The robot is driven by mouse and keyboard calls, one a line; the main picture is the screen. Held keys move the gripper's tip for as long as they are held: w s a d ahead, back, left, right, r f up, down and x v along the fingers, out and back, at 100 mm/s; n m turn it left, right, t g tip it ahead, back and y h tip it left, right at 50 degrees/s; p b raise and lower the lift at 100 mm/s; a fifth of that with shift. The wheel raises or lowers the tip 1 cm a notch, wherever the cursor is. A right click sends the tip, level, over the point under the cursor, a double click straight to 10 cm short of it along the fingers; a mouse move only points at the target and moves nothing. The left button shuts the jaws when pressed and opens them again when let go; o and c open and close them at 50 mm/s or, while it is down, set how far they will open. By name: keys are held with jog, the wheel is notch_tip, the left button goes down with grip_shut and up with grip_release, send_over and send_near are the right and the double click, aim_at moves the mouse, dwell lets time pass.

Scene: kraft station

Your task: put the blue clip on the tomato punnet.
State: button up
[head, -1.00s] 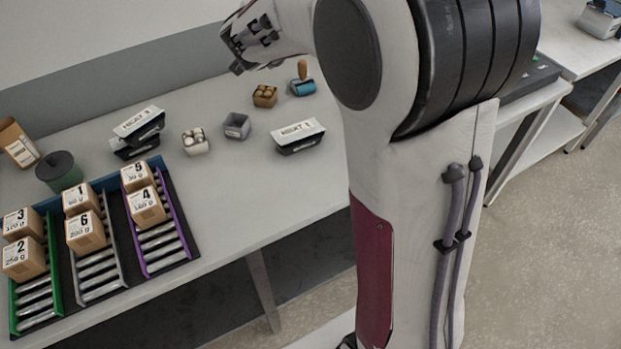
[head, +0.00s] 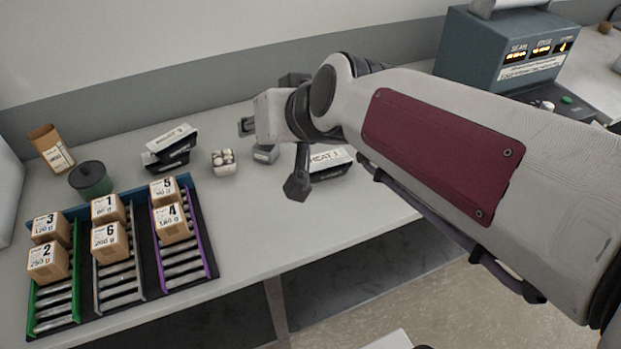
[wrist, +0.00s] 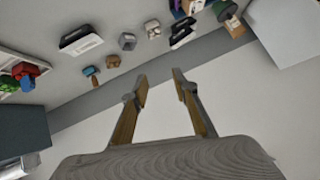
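My gripper (wrist: 161,76) is open and empty in the wrist view, its two fingers apart and pointing toward the wall behind the table. In the head view my arm and wrist hang over the back of the table and hide part of it. At the left edge of the wrist view, small red, green and blue items (wrist: 27,72) sit close together in or by a pale tray. They are too small to tell whether the blue clip or the tomato punnet is among them.
Numbered boxes stand on roller lanes (head: 120,275) at the left. A white punnet of pale round items (head: 223,162), a grey punnet (head: 265,154), black meat trays (head: 172,148) and a dark green pot (head: 91,178) stand behind. A blue-grey sealing machine (head: 500,50) is at the right.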

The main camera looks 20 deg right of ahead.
jog(key=s+d+f+g+h, duration=0.1)
jog(key=s+f, duration=0.3)
jog(key=s, duration=0.5)
jog(key=s+d+f+n+g+h, duration=0.1)
jog(key=s+d+f+g, duration=0.1)
jog(key=s, duration=0.7)
notch_tip(320, 180, down, 2)
jog(key=shift+s+d+f+n+g, duration=0.1)
jog(key=shift+s+d+n+g, duration=0.25)
jog(key=shift+g, duration=0.35)
